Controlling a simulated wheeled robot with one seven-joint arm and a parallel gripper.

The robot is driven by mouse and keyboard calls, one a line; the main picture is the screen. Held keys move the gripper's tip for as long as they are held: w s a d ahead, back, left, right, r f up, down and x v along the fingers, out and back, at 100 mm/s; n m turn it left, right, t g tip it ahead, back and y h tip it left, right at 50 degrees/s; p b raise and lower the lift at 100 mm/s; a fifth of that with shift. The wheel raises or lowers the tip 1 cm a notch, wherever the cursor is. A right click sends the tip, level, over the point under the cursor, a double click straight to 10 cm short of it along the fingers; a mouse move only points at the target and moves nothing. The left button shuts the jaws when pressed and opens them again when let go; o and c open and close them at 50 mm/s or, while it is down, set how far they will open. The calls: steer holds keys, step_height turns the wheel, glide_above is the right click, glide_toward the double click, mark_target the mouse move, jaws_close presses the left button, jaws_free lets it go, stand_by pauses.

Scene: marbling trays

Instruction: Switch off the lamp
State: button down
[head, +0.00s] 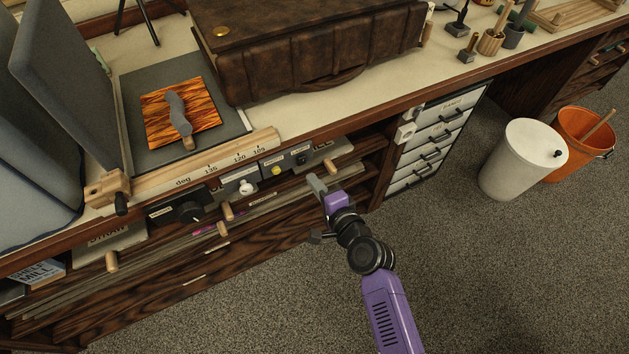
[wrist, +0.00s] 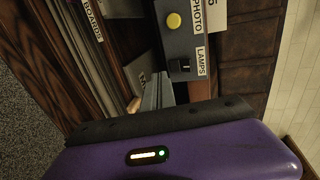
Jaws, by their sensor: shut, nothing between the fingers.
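A dark switch (wrist: 180,65) sits on a grey box beside a label reading LAMPS in the wrist view. The same switch shows small on the grey box (head: 301,159) under the bench edge in the head view. My gripper (head: 316,184) is shut and empty, just below and to the right of that box. In the wrist view its fingertips (wrist: 158,88) point toward the switch, close to it; whether they touch it I cannot tell. No lamp itself can be made out.
A yellow button (wrist: 173,21) marked PHOTO is next to the switch. A dark knob (head: 190,211) and a white control (head: 246,187) are farther left. Wooden handles stick out below. A white bin (head: 513,165) and an orange bucket (head: 577,145) stand right; the carpet in front is clear.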

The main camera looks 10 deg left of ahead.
steer(key=s+d, duration=0.6)
steer(key=s, duration=0.3)
steer(key=shift+d+b, duration=0.15)
steer(key=shift+b, duration=0.3)
steer(key=s+d+r+n+t+h+p, duration=0.1)
steer(key=s+d+r+n+t+h, duration=0.4)
steer(key=s+d+r, duration=0.55)
steer(key=s+d+r+n+g+h+p, duration=0.1)
steer(key=s+d+r+n, duration=0.2)
steer(key=s, duration=0.8)
steer(key=s+d+r+n+g+h+p, duration=0.1)
steer(key=s+d+r, duration=0.4)
steer(key=s, duration=0.5)
steer(key=shift+s+d+r+n+g+h+p, duration=0.2)
steer(key=shift+s+n+g+h+p, duration=0.15)
steer(key=shift+n+h+p, duration=0.55)
steer(key=shift+b, duration=0.35)
